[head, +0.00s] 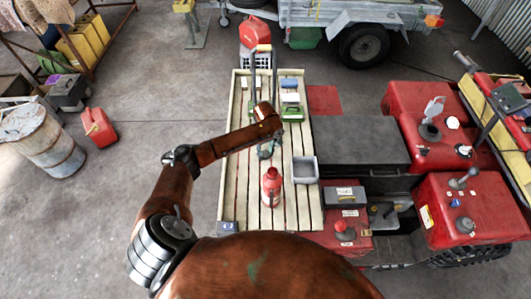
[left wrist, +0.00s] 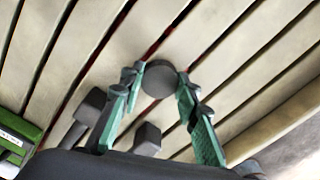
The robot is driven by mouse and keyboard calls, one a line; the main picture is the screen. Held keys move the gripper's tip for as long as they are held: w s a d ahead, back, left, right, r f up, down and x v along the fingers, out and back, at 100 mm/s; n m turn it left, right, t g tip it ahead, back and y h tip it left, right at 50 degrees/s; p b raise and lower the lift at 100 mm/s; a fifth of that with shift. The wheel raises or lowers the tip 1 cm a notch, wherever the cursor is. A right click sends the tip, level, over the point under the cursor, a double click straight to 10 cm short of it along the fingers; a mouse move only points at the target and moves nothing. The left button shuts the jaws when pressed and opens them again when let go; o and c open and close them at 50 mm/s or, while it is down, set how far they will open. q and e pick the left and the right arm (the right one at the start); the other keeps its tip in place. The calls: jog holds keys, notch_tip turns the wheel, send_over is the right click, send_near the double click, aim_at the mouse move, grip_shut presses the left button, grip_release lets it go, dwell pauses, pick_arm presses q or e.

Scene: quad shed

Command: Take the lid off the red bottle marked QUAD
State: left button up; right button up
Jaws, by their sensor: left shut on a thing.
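The red bottle (head: 271,190) stands upright on the slatted wooden bench (head: 232,190); its marking is too small to read. My left gripper (head: 267,151) is over the slats, beyond the bottle in the head view. In the left wrist view my left gripper (left wrist: 158,88) is shut on a dark grey round lid (left wrist: 158,78), held between its green fingertips. Bare slats lie behind the lid there, and the bottle does not show in that view. My right gripper is not in view.
A grey open bin (head: 305,170) stands on the slats right of the bottle. Green and white boxes (head: 291,110) lie farther up the bench, and a green item also shows in the left wrist view (left wrist: 18,138). The red quad (head: 405,105) stands to the right.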

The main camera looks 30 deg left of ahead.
aim_at(266, 154)
pick_arm(q)
jog(key=shift+f, duration=0.15)
jog(key=o, duration=1.3)
notch_tip(266, 154, up, 12)
jog(key=shift+r+b, duration=0.2)
jog(key=shift+b, duration=0.1)
